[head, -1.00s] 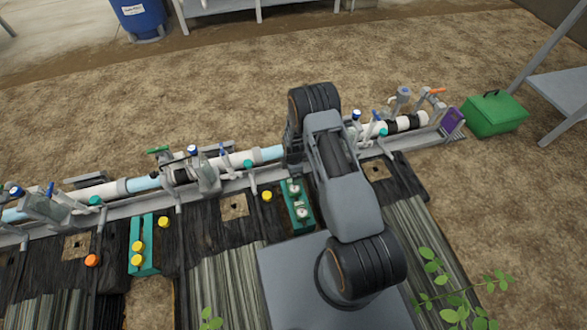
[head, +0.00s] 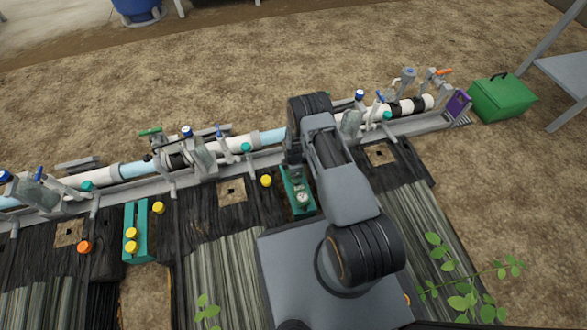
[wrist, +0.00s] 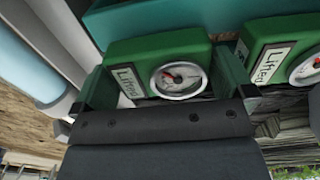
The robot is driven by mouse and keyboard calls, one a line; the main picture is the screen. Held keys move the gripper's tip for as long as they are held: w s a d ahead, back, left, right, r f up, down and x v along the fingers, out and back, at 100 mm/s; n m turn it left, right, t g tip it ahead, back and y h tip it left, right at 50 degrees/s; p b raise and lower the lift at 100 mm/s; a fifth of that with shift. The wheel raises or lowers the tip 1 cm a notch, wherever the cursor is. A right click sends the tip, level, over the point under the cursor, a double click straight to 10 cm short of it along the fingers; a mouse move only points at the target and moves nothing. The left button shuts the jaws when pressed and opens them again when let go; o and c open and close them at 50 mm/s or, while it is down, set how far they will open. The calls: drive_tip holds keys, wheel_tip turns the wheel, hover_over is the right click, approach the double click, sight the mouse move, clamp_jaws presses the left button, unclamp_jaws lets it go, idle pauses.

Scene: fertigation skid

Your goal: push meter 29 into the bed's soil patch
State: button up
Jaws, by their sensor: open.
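Two green meters with round white dials stand side by side in a teal rack (head: 285,180). The nearer meter (head: 303,198) shows in the head view; the other is mostly hidden by my arm. In the wrist view, one green meter (wrist: 160,65) with a "Lifted" label sits between the fingers of my gripper (wrist: 165,88), which is open around it. The second meter (wrist: 285,50) is to its right, also labelled "Lifted". I cannot read a number 29 on either. Square brown soil patches show in the dark bed cover: left of the rack (head: 231,190), right of my arm (head: 380,154) and far left (head: 69,233).
A pipe run (head: 110,175) with valves crosses behind the rack. A second teal rack (head: 138,232) with yellow caps is at left. Loose yellow (head: 266,181) and orange (head: 84,247) caps lie on the cover. A green box (head: 502,98) and a plant (head: 460,285) are at right.

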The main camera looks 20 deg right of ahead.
drive_tip(key=shift+c, duration=0.5)
drive_tip(key=c, duration=0.5)
drive_tip(key=shift+r+p, duration=3.75)
drive_tip(key=shift+r, duration=1.75)
